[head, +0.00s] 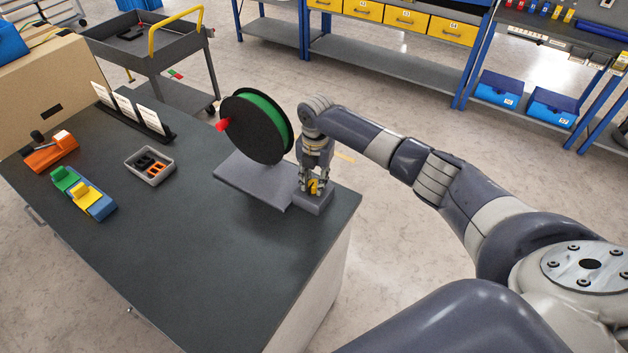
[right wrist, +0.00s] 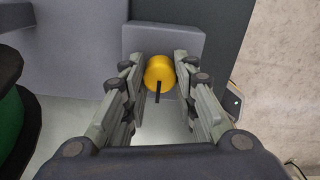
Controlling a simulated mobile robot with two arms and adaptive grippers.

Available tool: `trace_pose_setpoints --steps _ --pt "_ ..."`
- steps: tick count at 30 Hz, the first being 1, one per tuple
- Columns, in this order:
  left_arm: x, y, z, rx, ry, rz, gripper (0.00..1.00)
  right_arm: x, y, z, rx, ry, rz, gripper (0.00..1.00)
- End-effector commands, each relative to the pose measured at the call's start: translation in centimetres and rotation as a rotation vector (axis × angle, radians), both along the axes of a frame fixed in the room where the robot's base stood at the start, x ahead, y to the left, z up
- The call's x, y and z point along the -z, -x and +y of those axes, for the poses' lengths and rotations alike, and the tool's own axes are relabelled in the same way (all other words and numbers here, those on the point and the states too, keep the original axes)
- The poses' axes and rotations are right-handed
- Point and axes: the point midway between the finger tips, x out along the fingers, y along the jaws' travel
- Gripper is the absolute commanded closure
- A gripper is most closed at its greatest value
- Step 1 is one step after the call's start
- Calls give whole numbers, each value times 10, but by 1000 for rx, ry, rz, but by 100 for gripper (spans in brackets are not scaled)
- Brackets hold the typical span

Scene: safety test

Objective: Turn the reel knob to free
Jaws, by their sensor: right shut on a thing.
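The reel (head: 257,127) has black side discs and green filament, and stands over a grey base plate (head: 250,180) at the table's far right corner. A red piece (head: 223,125) sits at its left side. The knob (right wrist: 160,74) is yellow with a black mark pointing toward the bottom of the right wrist view; it sits on a grey block (head: 314,201) beside the base plate. My right gripper (head: 314,187) points down and is shut on the knob, one finger on each side. The reel's edge shows at the left of the right wrist view. My left gripper is not in view.
On the dark table (head: 230,260) are a small grey bin (head: 150,166), an orange tool (head: 50,154), green, yellow and blue blocks (head: 84,193), a card rack (head: 135,117) and a cardboard box (head: 50,85). The table's front part is clear. A cart (head: 140,45) stands behind.

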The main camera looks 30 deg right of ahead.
Motion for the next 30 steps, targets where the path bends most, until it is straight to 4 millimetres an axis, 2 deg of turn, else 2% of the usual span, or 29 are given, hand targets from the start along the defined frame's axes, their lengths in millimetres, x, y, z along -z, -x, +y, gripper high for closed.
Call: trace_pose_setpoints --steps 7,8,10,22,26,30 --pt "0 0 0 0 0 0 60 -1 -1 1 -2 -2 -2 98" --pt "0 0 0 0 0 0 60 -1 -1 1 -2 -2 -2 69" --pt "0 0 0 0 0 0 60 -1 -1 1 -2 -1 -2 53" --pt "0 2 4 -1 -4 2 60 -4 0 0 -1 -1 -2 52" --pt "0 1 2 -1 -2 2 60 -20 -1 0 -1 -1 -4 52" --pt "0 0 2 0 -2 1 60 -50 0 -1 -2 -1 -6 52"
